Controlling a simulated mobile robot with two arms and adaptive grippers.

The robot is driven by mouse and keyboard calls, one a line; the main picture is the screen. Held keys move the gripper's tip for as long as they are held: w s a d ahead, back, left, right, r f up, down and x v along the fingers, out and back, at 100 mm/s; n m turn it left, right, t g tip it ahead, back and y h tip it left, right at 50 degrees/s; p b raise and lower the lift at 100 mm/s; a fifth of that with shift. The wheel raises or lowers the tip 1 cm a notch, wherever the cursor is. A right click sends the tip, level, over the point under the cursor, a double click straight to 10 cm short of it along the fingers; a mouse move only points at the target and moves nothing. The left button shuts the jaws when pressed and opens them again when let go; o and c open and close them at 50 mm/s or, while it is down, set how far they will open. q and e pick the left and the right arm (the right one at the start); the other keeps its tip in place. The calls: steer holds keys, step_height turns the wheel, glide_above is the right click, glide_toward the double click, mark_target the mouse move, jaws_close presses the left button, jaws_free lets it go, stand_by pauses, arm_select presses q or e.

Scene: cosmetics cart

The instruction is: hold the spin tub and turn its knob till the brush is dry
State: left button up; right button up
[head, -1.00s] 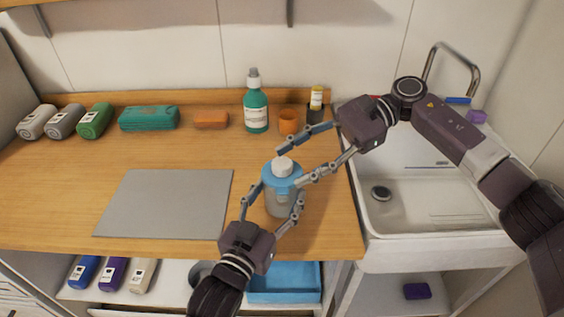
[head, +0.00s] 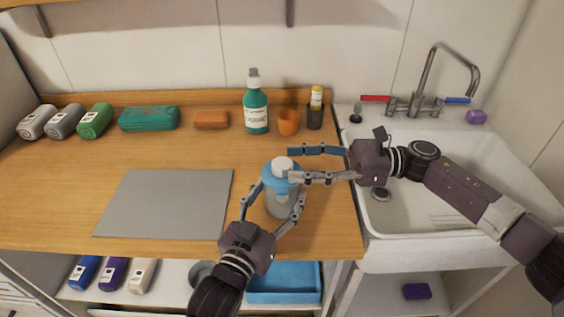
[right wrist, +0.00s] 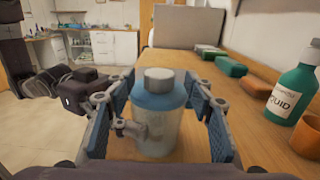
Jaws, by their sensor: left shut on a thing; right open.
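The spin tub (head: 281,202) has a clear body, a blue lid and a white knob (head: 283,164) on top. It stands upright on the wooden counter near the front right edge. My left gripper (head: 272,200) is shut around the tub's body from the front. My right gripper (head: 290,164) is open at lid height, reaching in from the right, with its fingers on either side of the knob. In the right wrist view the tub (right wrist: 156,125) and knob (right wrist: 159,74) sit between its open fingers. I cannot see the brush inside the tub.
A green bottle (head: 256,112), an orange cup (head: 289,123) and a dark holder (head: 315,117) stand behind the tub. A grey mat (head: 165,203) lies to the left. The sink (head: 440,190) with its tap is on the right.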

mark_target(282, 162)
steer(key=shift+a, duration=2)
steer(key=shift+c, duration=0.7)
steer(key=c, duration=1.1)
